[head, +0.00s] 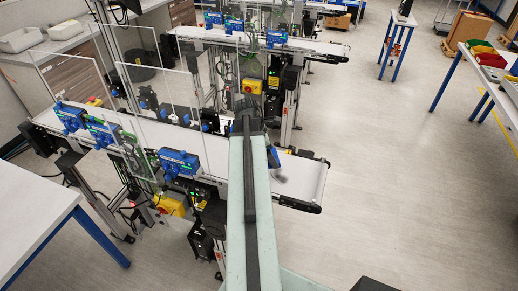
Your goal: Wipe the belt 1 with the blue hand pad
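The nearer belt conveyor (304,181) runs from the left to its black end roller right of my arm. A second belt conveyor (325,50) stands farther back. I see no label telling which is belt 1. My pale green arm reaches over the nearer belt and hides part of it. A small blue piece (273,157) shows just right of my arm at the belt; it may be the blue hand pad, but most of it is hidden. A small greyish shape (281,178) beside it is blurred. My gripper's fingers cannot be made out behind my arm.
Blue sensor units (180,163) and clear upright panels (165,85) stand along the nearer belt. A yellow box (171,206) hangs below it. A white table (30,215) is at the lower left, another with bins (490,60) at the right.

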